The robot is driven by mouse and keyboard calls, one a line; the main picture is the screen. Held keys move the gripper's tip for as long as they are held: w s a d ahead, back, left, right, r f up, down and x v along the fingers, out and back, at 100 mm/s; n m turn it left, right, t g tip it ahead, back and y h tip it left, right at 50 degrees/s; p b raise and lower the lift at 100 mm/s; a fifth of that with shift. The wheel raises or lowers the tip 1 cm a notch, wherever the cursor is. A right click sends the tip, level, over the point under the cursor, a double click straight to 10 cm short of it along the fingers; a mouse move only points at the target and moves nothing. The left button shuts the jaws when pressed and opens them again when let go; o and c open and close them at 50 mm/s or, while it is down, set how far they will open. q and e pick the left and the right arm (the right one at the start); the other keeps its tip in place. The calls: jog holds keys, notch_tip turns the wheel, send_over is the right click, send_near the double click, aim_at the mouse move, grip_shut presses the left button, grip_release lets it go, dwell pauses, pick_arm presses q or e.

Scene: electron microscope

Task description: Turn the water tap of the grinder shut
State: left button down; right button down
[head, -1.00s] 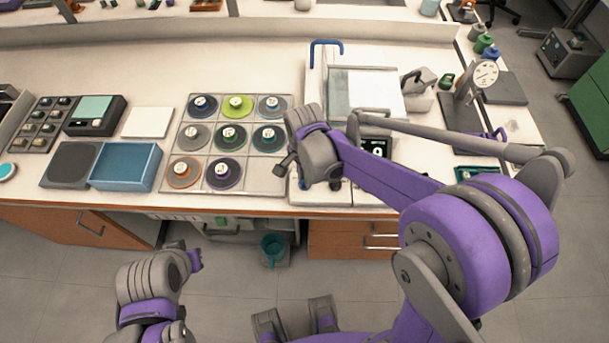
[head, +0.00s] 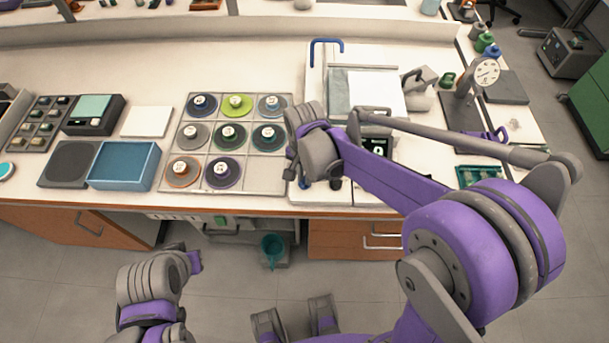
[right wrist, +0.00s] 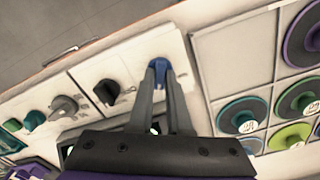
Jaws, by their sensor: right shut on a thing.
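The grinder is the white bench machine with a blue spout (head: 326,44) at its back left. Its blue tap handle (right wrist: 160,68) is on the white front panel, seen in the right wrist view. My right gripper (right wrist: 160,80) is shut on this blue handle, the fingertips on either side of it.
A tray of several grinding discs (head: 258,175) stands close left of the grinder. A blue tray (head: 126,165) is further left.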

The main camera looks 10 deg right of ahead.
jog(key=n, duration=0.3)
jog(key=shift+n+b, duration=0.35)
jog(key=shift+n, duration=0.05)
jog(key=n, duration=0.3)
jog(key=shift+n, duration=0.3)
jog(key=n+b, duration=0.1)
jog(key=n, duration=0.2)
jog(key=shift+n, duration=1.9)
jog(key=c, duration=0.9)
grip_release()
jog(key=shift+o, duration=0.2)
notch_tip(320, 180, up, 11)
jog(key=shift+p, duration=0.45)
